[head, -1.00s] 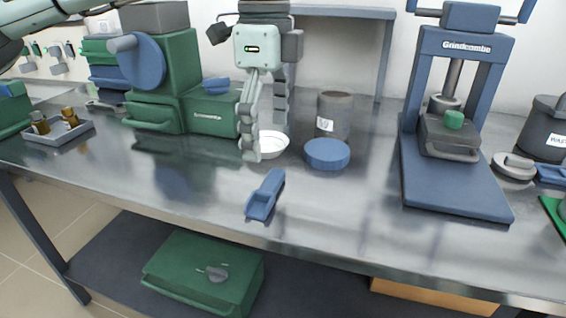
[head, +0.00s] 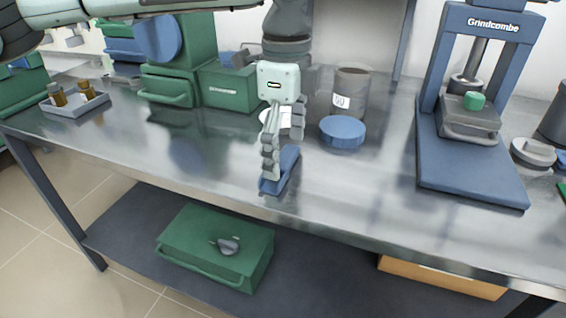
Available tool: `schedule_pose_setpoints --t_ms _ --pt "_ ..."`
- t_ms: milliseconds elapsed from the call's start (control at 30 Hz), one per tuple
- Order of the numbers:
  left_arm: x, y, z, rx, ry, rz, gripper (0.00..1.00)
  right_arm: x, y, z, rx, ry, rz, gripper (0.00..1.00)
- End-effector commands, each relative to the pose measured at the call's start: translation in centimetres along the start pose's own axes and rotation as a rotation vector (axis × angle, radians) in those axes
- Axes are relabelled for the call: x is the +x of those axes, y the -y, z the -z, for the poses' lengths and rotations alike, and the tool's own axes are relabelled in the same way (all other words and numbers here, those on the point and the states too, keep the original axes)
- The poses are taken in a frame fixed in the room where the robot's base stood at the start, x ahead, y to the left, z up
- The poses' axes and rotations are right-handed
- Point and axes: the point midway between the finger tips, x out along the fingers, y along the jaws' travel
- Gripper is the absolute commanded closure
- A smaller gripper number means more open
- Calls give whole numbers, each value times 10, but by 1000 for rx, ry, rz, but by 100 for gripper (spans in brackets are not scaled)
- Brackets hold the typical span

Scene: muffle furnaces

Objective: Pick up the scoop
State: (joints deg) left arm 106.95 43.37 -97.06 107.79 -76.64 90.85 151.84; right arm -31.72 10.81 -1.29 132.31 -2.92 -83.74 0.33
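The blue scoop (head: 287,167) lies on the steel table near its front edge, its handle pointing back and slightly right. My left gripper (head: 283,157) points down at the scoop, with its fingers spread apart. The near finger is at the scoop's left side and hides part of it; the far finger is behind, near the handle end. I cannot tell whether either finger touches the scoop. My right gripper is out of view.
Behind the gripper are a white bowl (head: 285,122), mostly hidden, a blue round lid (head: 342,131) and a grey jar (head: 351,90). A blue press (head: 470,165) stands to the right. A tray of small bottles (head: 75,105) is at left. The table right of the scoop is clear.

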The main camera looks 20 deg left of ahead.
Motion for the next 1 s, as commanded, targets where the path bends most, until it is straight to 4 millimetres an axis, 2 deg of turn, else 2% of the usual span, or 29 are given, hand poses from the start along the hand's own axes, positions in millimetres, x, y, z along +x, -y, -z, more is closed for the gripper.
schedule_pose_setpoints --t_ms 33,300,367,567,733,933,1000 --pt "0 0 0 0 0 0 19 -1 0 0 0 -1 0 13" --pt "0 0 0 0 0 0 52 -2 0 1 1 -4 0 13" --pt "0 0 0 0 0 0 58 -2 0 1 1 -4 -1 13" --pt "-1 0 0 0 0 0 58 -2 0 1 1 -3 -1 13" --pt "-9 0 1 0 -1 1 58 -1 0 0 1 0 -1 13" --pt "-40 1 1 2 -2 4 58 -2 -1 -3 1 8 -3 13" --pt "-48 -5 -13 -3 -3 2 58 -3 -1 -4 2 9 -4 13"
